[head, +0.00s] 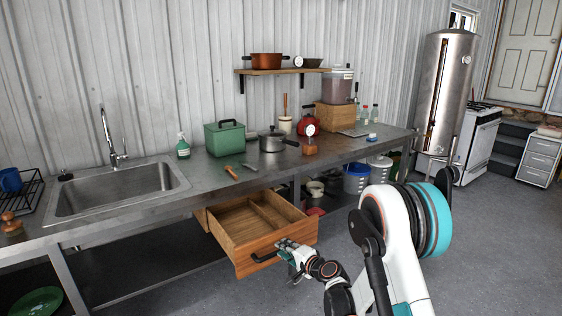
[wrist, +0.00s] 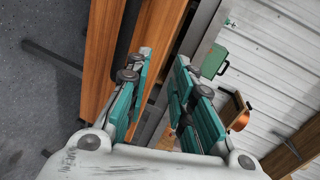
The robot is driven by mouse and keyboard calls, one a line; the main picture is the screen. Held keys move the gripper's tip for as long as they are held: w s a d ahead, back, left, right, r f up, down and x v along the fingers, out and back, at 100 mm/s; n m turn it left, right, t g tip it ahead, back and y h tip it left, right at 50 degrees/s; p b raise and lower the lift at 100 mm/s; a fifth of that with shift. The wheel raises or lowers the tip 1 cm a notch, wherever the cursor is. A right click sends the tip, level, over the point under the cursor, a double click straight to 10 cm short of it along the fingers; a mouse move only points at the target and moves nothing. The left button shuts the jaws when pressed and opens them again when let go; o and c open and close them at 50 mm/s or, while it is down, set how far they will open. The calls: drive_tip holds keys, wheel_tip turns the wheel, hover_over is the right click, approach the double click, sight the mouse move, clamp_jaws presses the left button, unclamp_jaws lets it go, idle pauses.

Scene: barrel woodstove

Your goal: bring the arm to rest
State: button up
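My gripper (head: 284,246) is low in front of the pulled-out wooden drawer (head: 240,250), close to the right end of its dark handle (head: 264,258). In the wrist view, my gripper (wrist: 165,58) has its two teal-padded fingers apart, with nothing seen held between them. The drawer's wood (wrist: 100,55) shows beside the left finger. I cannot tell whether a finger touches the drawer or its handle. My white arm reaches down from the right of the head view, bent at the elbow. The drawer looks empty, with a divider inside.
The steel counter (head: 335,157) above the drawer carries a green box (head: 224,138), a grey pot (head: 272,142) and several other items. A blue bucket (head: 356,178) stands below it to the right. The floor (head: 480,240) at the right is clear.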

drive_tip(key=s+d+r+n+g+h, duration=0.2)
drive_tip(key=s+d+r+n, duration=0.15)
drive_tip(key=s+r, duration=0.55)
drive_tip(key=s+d+r+n+g+h, duration=0.15)
drive_tip(key=s+d+r, duration=0.25)
drive_tip(key=s+r, duration=0.6)
drive_tip(key=s+d+r+n+g+h, duration=0.1)
drive_tip(key=s+d, duration=0.4)
drive_tip(key=s, duration=0.8)
drive_tip(key=s+d+n+g+h, duration=0.1)
drive_tip(key=s+d+n+h, duration=0.2)
drive_tip(key=s, duration=1)
drive_tip(key=d+h, duration=0.1)
drive_tip(key=d, duration=0.2)
drive_tip(key=shift+r+n, duration=0.4)
